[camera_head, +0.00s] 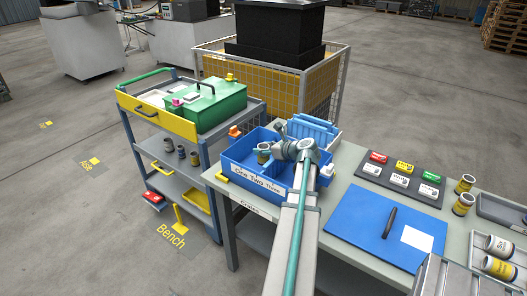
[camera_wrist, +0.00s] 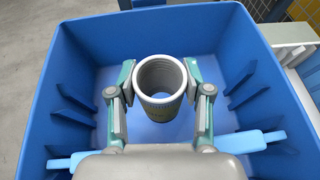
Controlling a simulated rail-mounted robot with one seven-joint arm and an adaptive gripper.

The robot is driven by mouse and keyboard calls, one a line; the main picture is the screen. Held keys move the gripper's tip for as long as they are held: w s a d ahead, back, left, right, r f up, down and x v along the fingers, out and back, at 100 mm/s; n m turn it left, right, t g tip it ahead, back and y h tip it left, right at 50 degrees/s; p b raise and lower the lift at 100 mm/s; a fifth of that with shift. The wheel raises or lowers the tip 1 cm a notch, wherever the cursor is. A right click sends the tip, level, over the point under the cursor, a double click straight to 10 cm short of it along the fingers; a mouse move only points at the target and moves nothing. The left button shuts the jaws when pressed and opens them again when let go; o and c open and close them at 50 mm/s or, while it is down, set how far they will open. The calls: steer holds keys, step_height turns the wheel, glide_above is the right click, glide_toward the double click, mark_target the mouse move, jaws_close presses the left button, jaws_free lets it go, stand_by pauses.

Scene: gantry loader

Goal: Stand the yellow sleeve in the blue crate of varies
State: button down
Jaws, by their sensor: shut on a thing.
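My gripper (camera_wrist: 160,76) is shut on the sleeve (camera_wrist: 160,107), with one finger on each side of it. The sleeve is an upright, open-topped tube with a pale grey rim; its side looks dull and little yellow shows. It is inside the walls of the blue crate (camera_wrist: 262,78), near the middle in the wrist view. In the head view the sleeve (camera_head: 263,147) shows beside my gripper (camera_head: 272,150), over the left part of the blue crate (camera_head: 229,168). I cannot tell whether its bottom touches the crate floor. My arm hides part of the crate.
The crate stands on a bench with a blue board (camera_head: 365,222), coloured cards (camera_head: 400,167) and metal cans (camera_head: 463,204) to the right. Slotted blue dividers (camera_head: 313,130) stand behind the crate. A cart with a green box (camera_head: 210,103) stands left, and a mesh cage (camera_head: 335,85) behind.

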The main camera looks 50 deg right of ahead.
steer(key=shift+f, duration=0.55)
